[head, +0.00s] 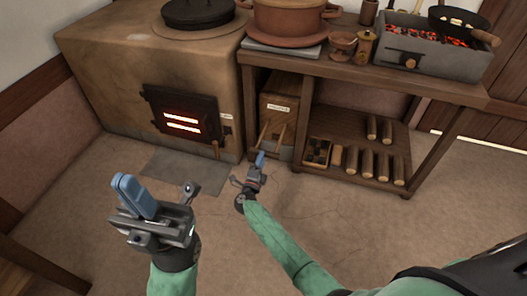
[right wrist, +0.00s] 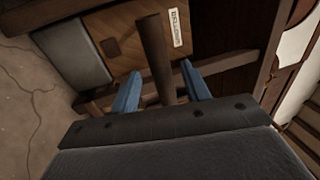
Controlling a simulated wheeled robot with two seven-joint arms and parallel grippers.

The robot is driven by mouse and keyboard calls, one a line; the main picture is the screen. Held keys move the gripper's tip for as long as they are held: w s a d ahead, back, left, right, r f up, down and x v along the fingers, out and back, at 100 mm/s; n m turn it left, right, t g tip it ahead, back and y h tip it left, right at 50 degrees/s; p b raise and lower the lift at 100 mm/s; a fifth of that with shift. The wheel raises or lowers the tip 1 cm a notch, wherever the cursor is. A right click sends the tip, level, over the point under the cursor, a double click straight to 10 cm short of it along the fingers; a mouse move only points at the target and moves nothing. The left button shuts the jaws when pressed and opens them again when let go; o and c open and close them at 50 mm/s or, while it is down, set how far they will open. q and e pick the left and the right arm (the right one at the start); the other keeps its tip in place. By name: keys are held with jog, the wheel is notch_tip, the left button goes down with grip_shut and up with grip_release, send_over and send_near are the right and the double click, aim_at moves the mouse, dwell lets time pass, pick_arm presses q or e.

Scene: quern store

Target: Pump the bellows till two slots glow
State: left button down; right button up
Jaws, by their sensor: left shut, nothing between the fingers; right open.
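The bellows (head: 277,107) is a wooden box with a white label, under the left end of the table; its label (right wrist: 177,28) reads BELLOWS in the right wrist view. A wooden handle (right wrist: 153,50) sticks out from it. My right gripper (head: 261,160) is at the bellows front, open; in the right wrist view its blue fingers (right wrist: 160,92) stand on either side of the handle, with gaps visible. The stove's dark door (head: 183,112) shows two slots (head: 182,123) glowing red. My left gripper (head: 132,192) is shut and empty, in front of the stove.
A clay stove (head: 95,85) carries a black lidded pot (head: 198,12). The table (head: 350,72) bears a clay pot (head: 290,22) and a brazier (head: 410,50) with glowing coals. Its lower shelf (head: 335,178) holds several wooden cylinders and a small box. A grey floor slab (head: 185,172) lies before the stove.

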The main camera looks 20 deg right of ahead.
jog(key=shift+b+x, duration=0.5)
jog(key=shift+x, duration=2.4)
grip_shut()
